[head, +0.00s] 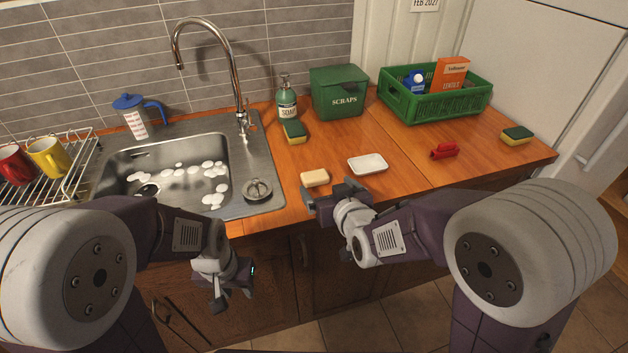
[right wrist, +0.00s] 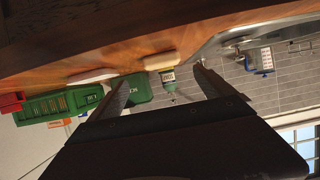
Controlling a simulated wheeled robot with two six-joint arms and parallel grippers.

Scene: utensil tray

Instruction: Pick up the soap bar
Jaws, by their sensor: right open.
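The cream soap bar (head: 315,178) lies flat on the wooden counter just right of the sink. It also shows in the right wrist view (right wrist: 162,61), which is upside down, ahead of and between the fingers. My right gripper (head: 330,192) is open and empty at the counter's front edge, close in front of the soap bar and apart from it. Its two spread fingers show in the right wrist view (right wrist: 161,77). My left gripper (head: 231,290) hangs low in front of the cabinet below the sink, and its jaw opening is unclear.
A white dish (head: 368,164) lies right of the soap. A sink strainer (head: 257,190) sits left. Behind are a sponge (head: 294,132), a soap dispenser (head: 287,98), the green scraps bin (head: 340,92) and a green crate (head: 436,110). A red clip (head: 445,150) lies right.

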